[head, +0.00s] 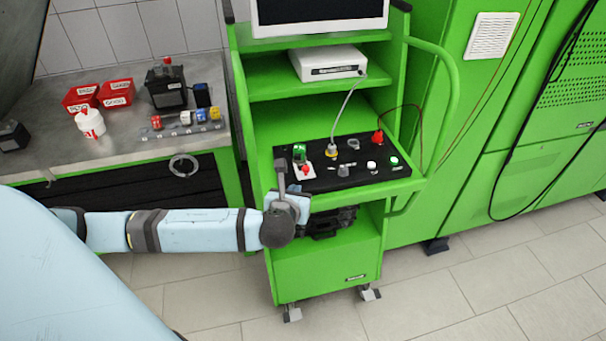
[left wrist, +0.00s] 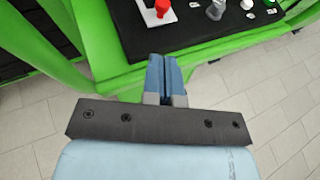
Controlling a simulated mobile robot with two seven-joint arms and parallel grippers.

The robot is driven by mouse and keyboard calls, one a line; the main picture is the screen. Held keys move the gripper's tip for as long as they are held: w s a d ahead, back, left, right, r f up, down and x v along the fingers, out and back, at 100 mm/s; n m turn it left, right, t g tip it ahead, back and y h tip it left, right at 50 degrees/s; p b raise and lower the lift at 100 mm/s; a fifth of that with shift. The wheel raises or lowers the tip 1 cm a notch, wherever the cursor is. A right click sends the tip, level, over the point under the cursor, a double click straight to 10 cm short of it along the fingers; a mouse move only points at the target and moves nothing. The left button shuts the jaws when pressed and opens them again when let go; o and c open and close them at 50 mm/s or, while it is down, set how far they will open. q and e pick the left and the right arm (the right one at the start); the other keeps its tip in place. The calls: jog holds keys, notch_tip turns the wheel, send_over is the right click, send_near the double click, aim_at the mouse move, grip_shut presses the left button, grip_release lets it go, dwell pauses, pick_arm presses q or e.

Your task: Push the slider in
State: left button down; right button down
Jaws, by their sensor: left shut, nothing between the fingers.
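The black control panel (head: 330,178) lies on the green cart's shelf. At its left end is a white plate with a green block (head: 299,152) and a red knob (head: 306,169); I cannot tell for sure which part is the slider. The red knob also shows at the top of the left wrist view (left wrist: 162,7). My left gripper (head: 294,187) is at the panel's front left corner. In the left wrist view its blue fingers (left wrist: 165,60) are shut together and empty, over the green front edge. I cannot tell whether they touch it. My right gripper is out of view.
The panel also carries a grey knob (head: 343,170), a white button (head: 371,166), a green button (head: 394,161) and cable plugs. A green side handle (head: 452,90) curves at the cart's right. A workbench (head: 130,150) with red bins (head: 117,93) stands at left.

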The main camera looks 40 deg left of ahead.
aim_at(305, 172)
pick_arm(q)
jog(key=x, duration=0.3)
jog(key=p+x, duration=0.1)
jog(key=x, duration=0.2)
jog(key=r+x, duration=0.1)
jog(key=x, duration=0.2)
jog(key=shift+w+a+f, duration=0.1)
jog(key=shift+w, duration=0.2)
jog(key=w+a+p, duration=0.1)
jog(key=w+a, duration=0.1)
jog(key=a, duration=0.1)
jog(key=shift+w, duration=0.3)
jog(key=shift+s, duration=0.1)
